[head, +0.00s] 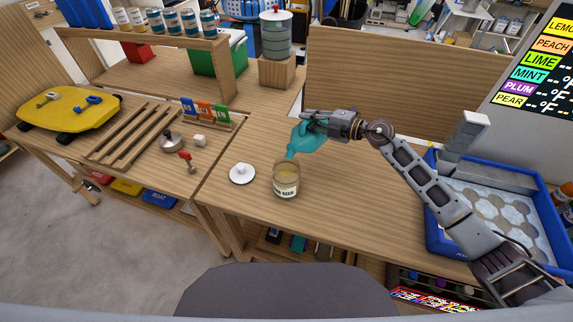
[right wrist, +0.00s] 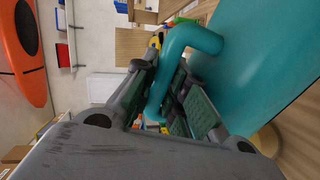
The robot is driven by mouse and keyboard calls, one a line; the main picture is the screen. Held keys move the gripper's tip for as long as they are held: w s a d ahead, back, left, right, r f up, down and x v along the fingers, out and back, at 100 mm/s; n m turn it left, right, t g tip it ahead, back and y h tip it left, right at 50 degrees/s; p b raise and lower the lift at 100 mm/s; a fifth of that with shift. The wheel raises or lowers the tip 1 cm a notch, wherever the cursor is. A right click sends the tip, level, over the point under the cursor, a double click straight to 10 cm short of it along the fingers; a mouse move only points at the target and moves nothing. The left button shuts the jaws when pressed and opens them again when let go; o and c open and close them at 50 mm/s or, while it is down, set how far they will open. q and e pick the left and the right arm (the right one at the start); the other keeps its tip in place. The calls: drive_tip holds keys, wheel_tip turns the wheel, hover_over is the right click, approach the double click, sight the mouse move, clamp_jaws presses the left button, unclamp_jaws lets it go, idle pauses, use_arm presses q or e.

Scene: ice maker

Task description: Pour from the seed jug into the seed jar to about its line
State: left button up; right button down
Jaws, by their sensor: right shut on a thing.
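The teal seed jug (head: 307,138) is held by my right gripper (head: 320,121), which is shut on its handle. The jug is tilted with its spout to the lower left, above the mouth of the seed jar. The right wrist view shows the jug's teal body (right wrist: 265,60) and its handle (right wrist: 172,70) between my right fingers. The seed jar (head: 286,183) is clear, stands upright on the table, has a label and holds pale yellowish contents. Its line and exact level are too small to tell. My left gripper is not in view.
A white lid (head: 242,174) with a knob lies left of the jar. A blue tray (head: 436,220) stands on the right. A steel pot (head: 172,142), a small red-handled item (head: 187,158) and wooden rails are on the left table. Table between jar and tray is clear.

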drive_tip(key=shift+s+a+r+n+p, duration=0.15)
drive_tip(key=shift+s+r+n+p, duration=0.1)
drive_tip(key=shift+r+p, duration=0.3)
drive_tip(key=shift+s+a+r+n+p, duration=0.1)
drive_tip(key=shift+r+n+p, duration=0.2)
drive_tip(key=shift+p, duration=0.35)
idle(0.9)
drive_tip(key=shift+s+a+r+n+t+h+p, duration=0.15)
drive_tip(key=shift+s+a+r+n+t+p, duration=0.25)
drive_tip(key=shift+p, duration=0.8)
drive_tip(key=shift+s+a+r+n+t+h+p, duration=0.2)
drive_tip(key=shift+s+r+n+p, duration=0.35)
drive_tip(key=shift+p, duration=0.6)
idle(3.5)
